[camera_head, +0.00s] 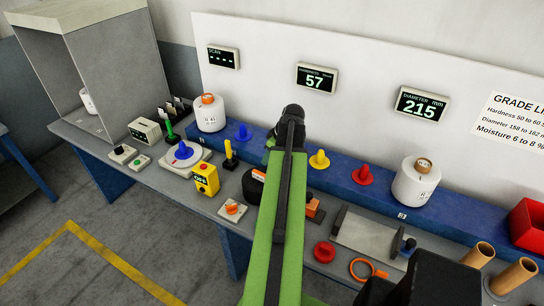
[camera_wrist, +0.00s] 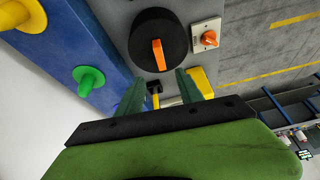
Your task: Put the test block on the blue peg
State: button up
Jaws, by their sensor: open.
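A blue peg (camera_head: 241,132) stands empty on the blue ledge, left of my arm in the head view. A second blue cone (camera_head: 183,151) sits on a pale round-topped device on the bench. I cannot tell for sure which thing is the test block. A black round piece with an orange bar (camera_wrist: 158,40) lies just beyond my fingertips in the wrist view; in the head view my arm partly hides it (camera_head: 254,183). My gripper (camera_wrist: 161,76) is open and empty, with its fingers apart. In the head view my arm hides the fingers.
A yellow peg (camera_head: 319,160) and a red peg (camera_head: 363,176) are empty on the ledge; a green peg (camera_wrist: 88,80) shows in the wrist view. White bobbins (camera_head: 210,114) (camera_head: 416,182) stand at both sides. A yellow box (camera_head: 206,180) and an orange-knobbed switch (camera_head: 233,210) sit near the front edge.

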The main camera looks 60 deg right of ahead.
aim_at(260, 173)
jog(key=b+x, duration=1.1)
jog(key=x, duration=0.2)
jog(key=shift+s+f, duration=0.1)
jog(key=shift+f, duration=0.2)
jog(key=shift+w+f+b, duration=0.3)
jog(key=shift+f+b, duration=0.15)
jog(key=shift+b, duration=0.1)
jog(key=shift+r, duration=0.15)
jog(key=shift+c, duration=0.4)
grip_shut()
jog(key=shift+r+p, duration=2)
jog(key=shift+p, duration=0.15)
